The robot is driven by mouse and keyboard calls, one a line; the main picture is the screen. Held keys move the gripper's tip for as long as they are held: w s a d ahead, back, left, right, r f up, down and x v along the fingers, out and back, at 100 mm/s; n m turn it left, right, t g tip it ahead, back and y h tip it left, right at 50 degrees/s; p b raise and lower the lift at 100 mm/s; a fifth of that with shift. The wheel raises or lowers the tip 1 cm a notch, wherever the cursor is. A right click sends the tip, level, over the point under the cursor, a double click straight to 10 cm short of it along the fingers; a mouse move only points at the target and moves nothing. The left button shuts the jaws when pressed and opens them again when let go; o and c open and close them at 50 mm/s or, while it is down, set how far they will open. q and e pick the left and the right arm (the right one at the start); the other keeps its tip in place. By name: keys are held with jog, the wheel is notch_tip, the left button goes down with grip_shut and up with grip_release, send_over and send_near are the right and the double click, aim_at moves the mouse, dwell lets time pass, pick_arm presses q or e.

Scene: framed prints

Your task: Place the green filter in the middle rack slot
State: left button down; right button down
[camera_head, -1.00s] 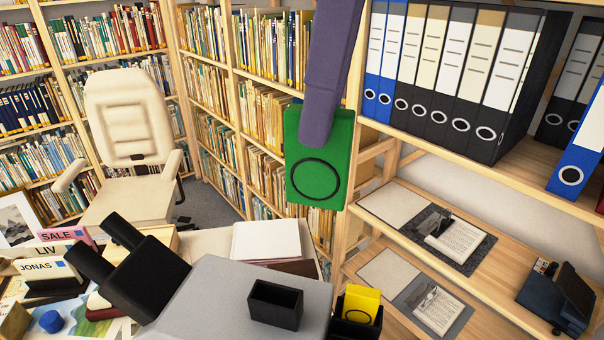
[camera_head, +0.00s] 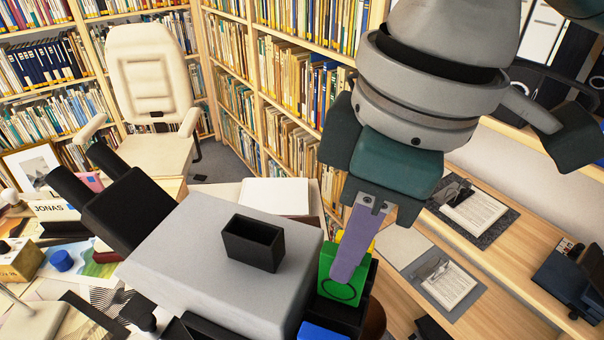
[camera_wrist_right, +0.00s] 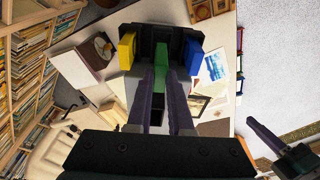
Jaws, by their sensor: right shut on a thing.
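The green filter (camera_head: 327,268), a flat plate with a dark ring, is held by my right gripper (camera_head: 345,275), whose purple fingers are shut on it. It is at the black rack (camera_head: 361,300), between the yellow filter (camera_head: 366,240) and the blue filter (camera_head: 322,332). In the right wrist view the green filter (camera_wrist_right: 162,58) lines up with the middle of the rack, with yellow (camera_wrist_right: 127,52) left and blue (camera_wrist_right: 193,60) right. How deep it sits is hidden. My left gripper (camera_wrist_right: 268,138) shows partly at the wrist view's lower right; its opening is unclear.
A grey machine (camera_head: 215,270) with a black open cup (camera_head: 253,244) stands close left of the rack. Wooden shelves (camera_head: 500,245) with papers lie to the right. A cream chair (camera_head: 150,90) and bookshelves stand behind.

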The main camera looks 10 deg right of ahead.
jog(key=shift+f, duration=2.15)
jog(key=shift+f, duration=0.1)
jog(key=c, duration=0.8)
grip_release()
